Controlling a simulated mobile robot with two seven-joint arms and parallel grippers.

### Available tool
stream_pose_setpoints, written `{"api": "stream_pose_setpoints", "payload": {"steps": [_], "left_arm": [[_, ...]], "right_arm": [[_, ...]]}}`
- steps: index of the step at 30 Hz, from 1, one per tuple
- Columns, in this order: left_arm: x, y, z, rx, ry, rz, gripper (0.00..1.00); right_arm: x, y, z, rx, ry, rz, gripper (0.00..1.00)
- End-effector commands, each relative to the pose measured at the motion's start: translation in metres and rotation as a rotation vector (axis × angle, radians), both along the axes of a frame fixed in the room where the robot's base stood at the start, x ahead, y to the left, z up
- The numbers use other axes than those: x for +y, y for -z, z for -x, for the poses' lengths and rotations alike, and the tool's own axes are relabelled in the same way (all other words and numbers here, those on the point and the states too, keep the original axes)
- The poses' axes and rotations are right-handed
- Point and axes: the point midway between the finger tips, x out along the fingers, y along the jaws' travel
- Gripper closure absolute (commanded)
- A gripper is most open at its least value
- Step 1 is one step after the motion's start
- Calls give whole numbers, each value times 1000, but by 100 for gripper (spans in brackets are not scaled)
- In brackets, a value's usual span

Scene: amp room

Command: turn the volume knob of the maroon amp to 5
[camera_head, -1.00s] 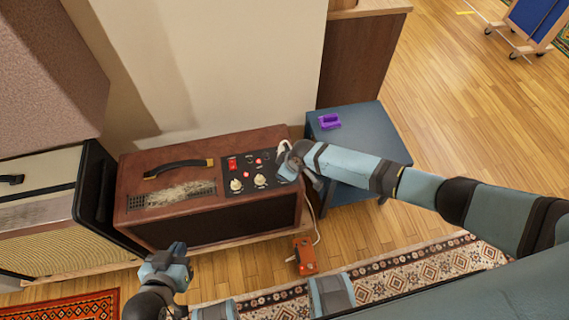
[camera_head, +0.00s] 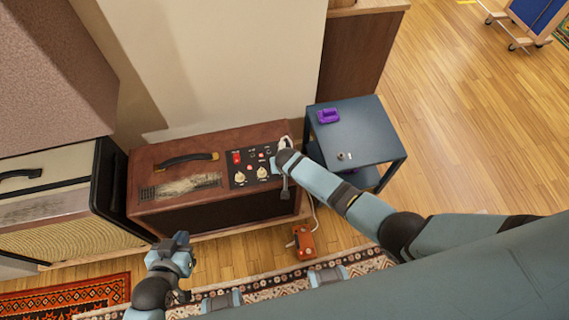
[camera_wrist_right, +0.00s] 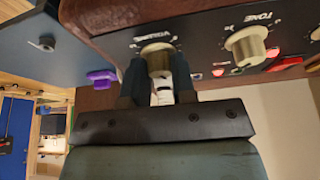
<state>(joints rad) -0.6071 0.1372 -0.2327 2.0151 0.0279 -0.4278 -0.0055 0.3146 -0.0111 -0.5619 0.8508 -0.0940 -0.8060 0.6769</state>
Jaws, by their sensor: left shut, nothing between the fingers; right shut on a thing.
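The maroon amp (camera_head: 150,205) stands against the wall, its black control panel (camera_head: 252,181) on the right of its top. Cream knobs show on the panel. In the right wrist view the volume knob (camera_wrist_right: 158,60), under the "VOLUME" print, is between the fingers of my right gripper (camera_wrist_right: 158,84), which is shut on it. The tone knob (camera_wrist_right: 245,45) is beside it, apart from the fingers. In the head view my right gripper (camera_head: 285,172) covers the panel's right end. The volume setting cannot be read. My left gripper (camera_head: 183,248) is shut and empty, in front of the amp.
A blue side table (camera_head: 370,133) right of the amp bears a purple item (camera_head: 327,116) and a small metal fitting (camera_head: 344,156). An orange pedal (camera_head: 303,242) with a cable lies on the floor in front. A cream amp (camera_head: 50,215) stands at left.

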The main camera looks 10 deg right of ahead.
Motion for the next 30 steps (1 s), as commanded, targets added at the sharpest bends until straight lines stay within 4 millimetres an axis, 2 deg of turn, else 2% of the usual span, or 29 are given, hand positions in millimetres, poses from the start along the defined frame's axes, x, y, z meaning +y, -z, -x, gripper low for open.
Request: {"api": "stream_pose_setpoints", "payload": {"steps": [13,30], "left_arm": [[-4,0,0,4,-4,10,100],[-4,0,-1,3,-7,15,100]], "right_arm": [[2,-1,-2,-3,278,-3,99],[1,-2,-3,-6,342,-1,99]]}}
